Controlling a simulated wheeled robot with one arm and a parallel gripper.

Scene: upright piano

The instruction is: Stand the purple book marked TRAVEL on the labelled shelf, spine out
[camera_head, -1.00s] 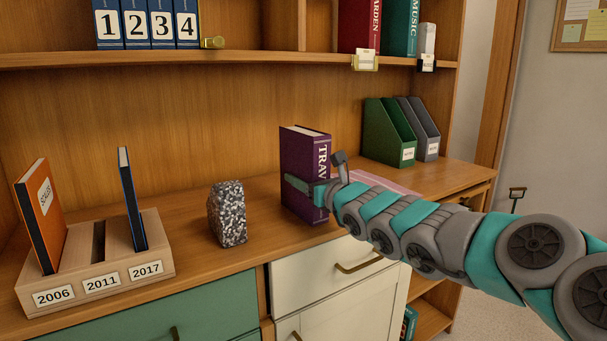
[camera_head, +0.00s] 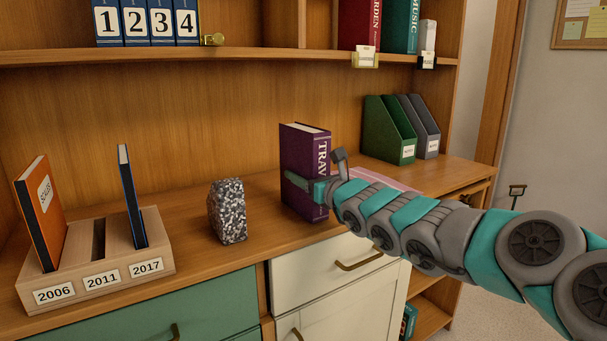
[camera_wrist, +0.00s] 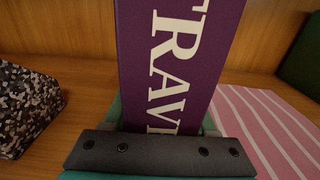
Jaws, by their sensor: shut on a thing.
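The purple book marked TRAVEL (camera_head: 301,158) stands upright on the wooden counter or just above it; I cannot tell whether its bottom touches. Its spine faces my arm, and the white lettering shows large in the wrist view (camera_wrist: 180,65). My gripper (camera_head: 307,188) is shut on the book, with a finger along its left side, low down. The upper shelf (camera_head: 280,57) carries label holders, one under the red GARDEN book (camera_head: 360,25) and one (camera_head: 427,62) near the teal MUSIC book (camera_head: 400,27).
A speckled stone block (camera_head: 228,211) stands left of the book. A wooden slotted rack (camera_head: 95,280) holds an orange and a blue book. Green and grey file holders (camera_head: 389,130) stand behind right. A pink striped sheet (camera_wrist: 265,130) lies right of the book. Numbered binders (camera_head: 147,25) stand on the upper shelf.

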